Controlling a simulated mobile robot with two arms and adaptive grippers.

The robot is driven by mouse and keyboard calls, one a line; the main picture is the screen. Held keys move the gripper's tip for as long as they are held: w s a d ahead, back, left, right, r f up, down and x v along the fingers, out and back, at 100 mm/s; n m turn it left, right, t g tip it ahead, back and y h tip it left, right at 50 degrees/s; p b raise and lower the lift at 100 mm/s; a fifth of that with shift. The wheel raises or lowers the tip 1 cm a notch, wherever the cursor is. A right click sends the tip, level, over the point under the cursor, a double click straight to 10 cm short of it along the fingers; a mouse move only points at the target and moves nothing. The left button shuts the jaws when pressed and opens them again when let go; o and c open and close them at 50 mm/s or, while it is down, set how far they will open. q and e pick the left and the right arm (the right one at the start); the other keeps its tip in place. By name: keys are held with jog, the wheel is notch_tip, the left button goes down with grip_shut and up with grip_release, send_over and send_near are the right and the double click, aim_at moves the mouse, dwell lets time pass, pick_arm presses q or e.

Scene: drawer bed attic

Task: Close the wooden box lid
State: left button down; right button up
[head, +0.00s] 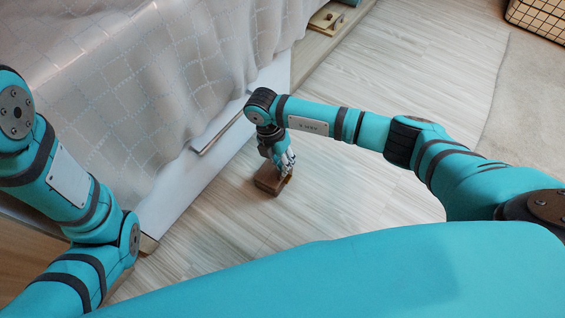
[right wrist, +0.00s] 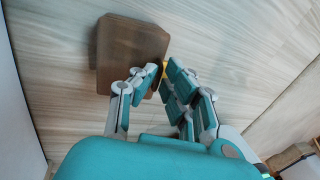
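The wooden box (head: 267,183) is a small brown block on the floor beside the bed. In the right wrist view its smooth flat brown top (right wrist: 128,48) faces the camera, with a darker side along its left edge. I cannot tell whether the lid sits fully down. My right gripper (head: 287,163) reaches down at the box's right side. In the right wrist view its fingers (right wrist: 156,82) are apart at the box's lower right corner, with a small yellow bit between them. Contact is unclear. My left gripper is out of view.
The bed with its pale quilted cover (head: 130,90) and a white drawer front (head: 195,180) stands left of the box. A wire basket (head: 540,15) is at the far right on a beige rug (head: 530,90). The wood floor (head: 400,60) around the box is clear.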

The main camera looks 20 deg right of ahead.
aim_at(274, 167)
grip_shut()
jog(key=o, duration=0.5)
grip_release()
jog(key=v, duration=1.2)
